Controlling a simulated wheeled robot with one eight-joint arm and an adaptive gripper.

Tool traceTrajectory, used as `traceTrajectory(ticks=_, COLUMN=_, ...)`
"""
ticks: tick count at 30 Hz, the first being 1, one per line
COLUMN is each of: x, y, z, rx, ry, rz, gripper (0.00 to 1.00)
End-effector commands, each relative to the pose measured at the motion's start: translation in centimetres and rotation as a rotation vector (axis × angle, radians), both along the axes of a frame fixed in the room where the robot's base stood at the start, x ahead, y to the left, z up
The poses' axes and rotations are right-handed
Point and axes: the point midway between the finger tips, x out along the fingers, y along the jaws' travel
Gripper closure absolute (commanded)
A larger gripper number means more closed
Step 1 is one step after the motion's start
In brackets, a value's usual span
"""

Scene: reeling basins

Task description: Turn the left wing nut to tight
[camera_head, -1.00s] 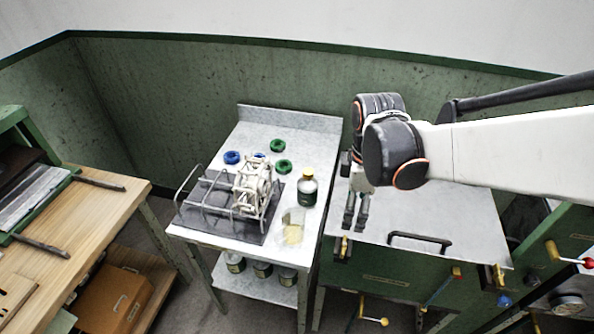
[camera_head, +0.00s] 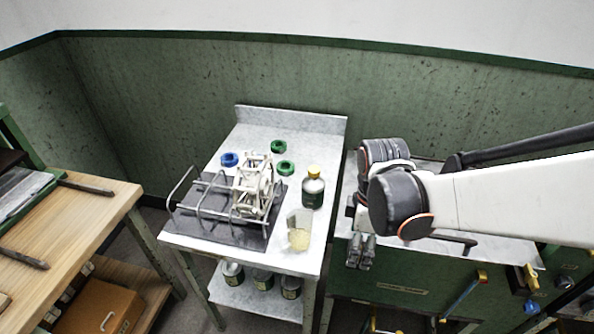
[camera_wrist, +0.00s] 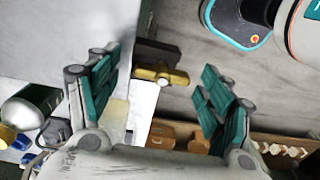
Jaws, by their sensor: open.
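The left wing nut (camera_wrist: 160,76) is a brass-coloured piece in front of a dark block, seen in the wrist view. My gripper (camera_wrist: 160,64) is open, with its green-padded fingers on either side of the wing nut and apart from it. In the head view my gripper (camera_head: 360,262) points down at the left front corner of the green cabinet (camera_head: 405,291), and it hides the left wing nut there. The right wing nut (camera_head: 530,278) is a yellow brass piece at the cabinet's right front corner.
A blue lever with a yellow end (camera_head: 482,276) is on the cabinet front. Left of the cabinet, a grey table (camera_head: 225,258) holds a reel frame (camera_head: 252,190), a capped bottle (camera_head: 313,188), a beaker (camera_head: 299,232) and coloured rings. A wooden bench (camera_head: 85,220) stands farther left.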

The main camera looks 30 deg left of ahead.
Motion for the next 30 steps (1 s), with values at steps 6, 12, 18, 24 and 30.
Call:
traceTrajectory(ticks=6, x=-0.73, y=0.23, z=-0.24, rx=0.000, ry=0.000, rz=0.014, gripper=0.27)
traceTrajectory(ticks=12, x=-0.72, y=0.23, z=-0.20, rx=0.000, ry=0.000, rz=0.014, gripper=0.38)
traceTrajectory(ticks=18, x=-0.68, y=0.24, z=-0.20, rx=0.000, ry=-0.001, rz=0.013, gripper=0.71)
traceTrajectory(ticks=24, x=-0.64, y=0.26, z=-0.18, rx=0.000, ry=-0.002, rz=0.008, gripper=0.71)
traceTrajectory(ticks=30, x=-0.59, y=0.27, z=-0.16, rx=0.001, ry=-0.004, rz=-0.041, gripper=0.71)
